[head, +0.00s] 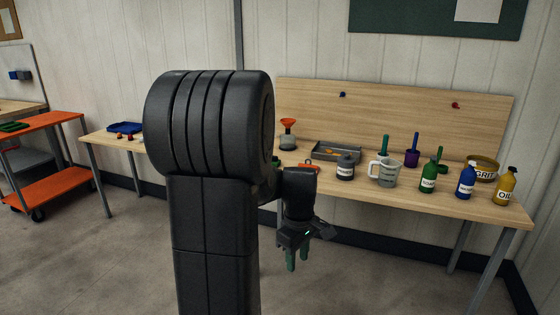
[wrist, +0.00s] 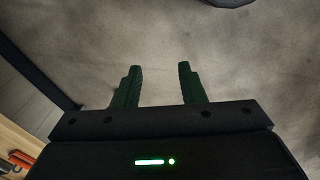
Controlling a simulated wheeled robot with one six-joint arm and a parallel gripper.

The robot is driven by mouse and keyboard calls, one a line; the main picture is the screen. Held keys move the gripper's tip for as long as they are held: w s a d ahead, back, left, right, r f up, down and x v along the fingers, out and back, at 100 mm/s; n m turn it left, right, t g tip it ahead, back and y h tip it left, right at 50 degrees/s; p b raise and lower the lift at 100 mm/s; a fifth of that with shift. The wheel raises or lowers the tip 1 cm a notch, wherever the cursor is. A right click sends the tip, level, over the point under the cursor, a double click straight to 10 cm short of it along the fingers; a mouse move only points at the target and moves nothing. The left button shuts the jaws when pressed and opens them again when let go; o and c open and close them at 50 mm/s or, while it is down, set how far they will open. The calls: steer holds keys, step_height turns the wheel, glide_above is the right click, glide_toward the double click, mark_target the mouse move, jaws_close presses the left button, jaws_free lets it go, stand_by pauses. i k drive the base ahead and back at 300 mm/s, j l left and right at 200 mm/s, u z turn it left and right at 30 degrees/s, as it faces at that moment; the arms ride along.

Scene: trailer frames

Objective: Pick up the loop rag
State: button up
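My gripper (head: 297,258) hangs in front of the wooden workbench, pointing down, with its green fingers below the bench top. In the wrist view my gripper (wrist: 160,72) has its two green fingers apart with only bare floor between them, so it is open and empty. I cannot make out a loop rag for certain in either view. My own arm hides the middle-left part of the bench.
The workbench (head: 440,204) holds a grey tray (head: 322,154), a measuring jug (head: 384,174), a dark labelled bottle (head: 345,168), several coloured bottles and a yellow grit bowl (head: 483,168). A blue tray (head: 126,127) lies at its left end. An orange cart (head: 52,122) stands far left.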

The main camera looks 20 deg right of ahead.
mark_target(300, 164)
steer(key=i+l+u, duration=0.15)
steer(key=i+l, duration=0.55)
steer(key=i+l+u, duration=0.2)
steer(key=i+l, duration=0.45)
steer(key=l, duration=0.15)
steer(key=i+l, duration=0.4)
steer(key=l, duration=0.15)
steer(key=i+l, duration=0.4)
steer(key=l, duration=0.15)
